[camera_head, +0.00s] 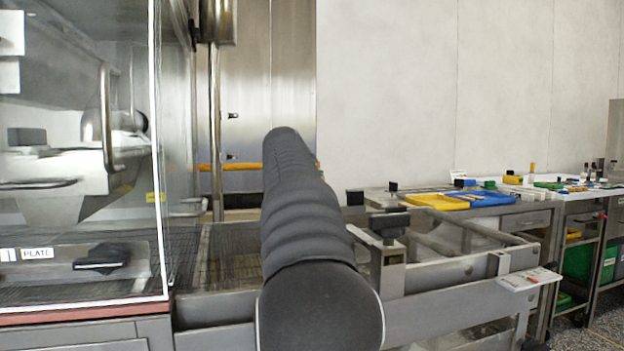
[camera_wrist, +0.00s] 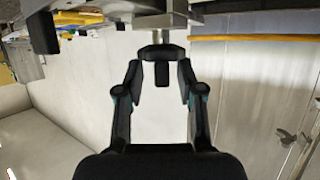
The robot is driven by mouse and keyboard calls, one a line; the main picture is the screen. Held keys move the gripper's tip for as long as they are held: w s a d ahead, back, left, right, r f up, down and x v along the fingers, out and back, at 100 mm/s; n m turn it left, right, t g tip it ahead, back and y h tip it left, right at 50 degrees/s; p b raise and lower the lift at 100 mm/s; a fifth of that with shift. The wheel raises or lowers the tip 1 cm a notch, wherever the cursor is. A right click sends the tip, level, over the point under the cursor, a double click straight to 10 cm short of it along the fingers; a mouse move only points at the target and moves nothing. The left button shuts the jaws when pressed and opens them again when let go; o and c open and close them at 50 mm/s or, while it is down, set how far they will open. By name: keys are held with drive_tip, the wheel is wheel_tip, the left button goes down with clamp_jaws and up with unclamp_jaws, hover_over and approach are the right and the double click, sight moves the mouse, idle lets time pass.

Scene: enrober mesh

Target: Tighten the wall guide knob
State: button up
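In the wrist view, a dark knob (camera_wrist: 161,53) with a wide bar and a short stub sits under a metal bracket at the top middle. My gripper (camera_wrist: 159,76) points at it with its fingers open. The stub lies between the fingertips, with a visible gap on both sides. In the head view, my arm hides the gripper. A black knob (camera_head: 388,222) stands on a metal block on the conveyor frame, right of my arm. A smaller black knob (camera_head: 355,197) is behind it. I cannot tell which of these the wrist view's middle knob is.
The metal conveyor frame (camera_head: 455,302) runs across the front. A glass-fronted machine (camera_head: 80,215) stands at the left. A steel side table holds blue (camera_head: 488,198) and yellow (camera_head: 436,202) items at the right. Another black part (camera_wrist: 43,32) hangs at the wrist view's upper left.

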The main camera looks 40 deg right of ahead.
drive_tip(key=v, duration=1.2)
drive_tip(key=shift+a, duration=0.1)
